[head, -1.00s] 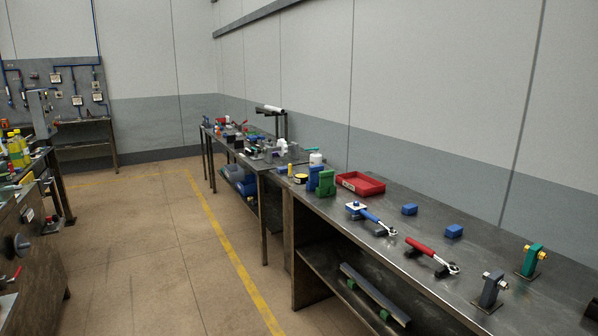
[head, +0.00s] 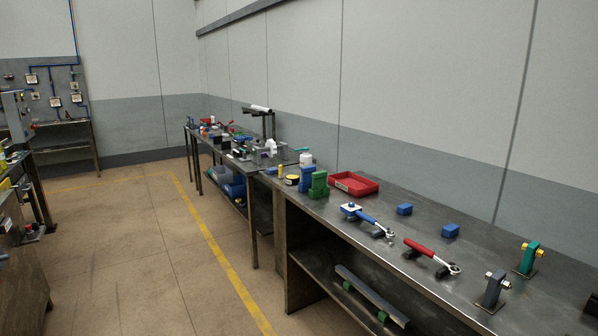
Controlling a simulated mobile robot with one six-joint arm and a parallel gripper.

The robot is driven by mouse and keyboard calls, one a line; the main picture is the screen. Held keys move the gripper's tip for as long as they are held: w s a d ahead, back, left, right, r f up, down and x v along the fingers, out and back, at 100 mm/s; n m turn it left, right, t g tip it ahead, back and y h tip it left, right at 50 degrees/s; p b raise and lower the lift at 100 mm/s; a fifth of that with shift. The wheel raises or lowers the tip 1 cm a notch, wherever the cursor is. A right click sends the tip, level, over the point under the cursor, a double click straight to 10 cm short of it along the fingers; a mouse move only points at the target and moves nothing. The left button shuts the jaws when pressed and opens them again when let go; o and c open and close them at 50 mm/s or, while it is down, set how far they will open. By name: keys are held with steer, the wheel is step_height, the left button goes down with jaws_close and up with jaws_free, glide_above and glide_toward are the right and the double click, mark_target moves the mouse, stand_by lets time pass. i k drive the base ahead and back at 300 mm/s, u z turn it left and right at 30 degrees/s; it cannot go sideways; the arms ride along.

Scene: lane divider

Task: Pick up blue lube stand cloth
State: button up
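I cannot single out a blue cloth with certainty. Several blue items show in the head view. Two small blue blocks or folded pieces, a nearer one (head: 450,230) and a farther one (head: 404,209), lie apart on the near metal bench (head: 390,270). A small flat blue item (head: 270,171) lies at the far end of that bench, beside a yellow item (head: 280,170). Blue bins or bundles (head: 234,188) sit on the lower shelf of the far table. My gripper is not in view.
The near bench also holds a red tray (head: 354,184), blue and green upright blocks, a blue-handled tool (head: 368,218), a red-handled wrench (head: 430,252) and two upright stands. A cluttered table (head: 236,150) stands beyond. The floor (head: 130,250) left of the yellow line is open.

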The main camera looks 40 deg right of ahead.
mark_target(272, 171)
steer(key=z, duration=0.95)
steer(key=k, duration=0.95)
steer(key=i, duration=0.9)
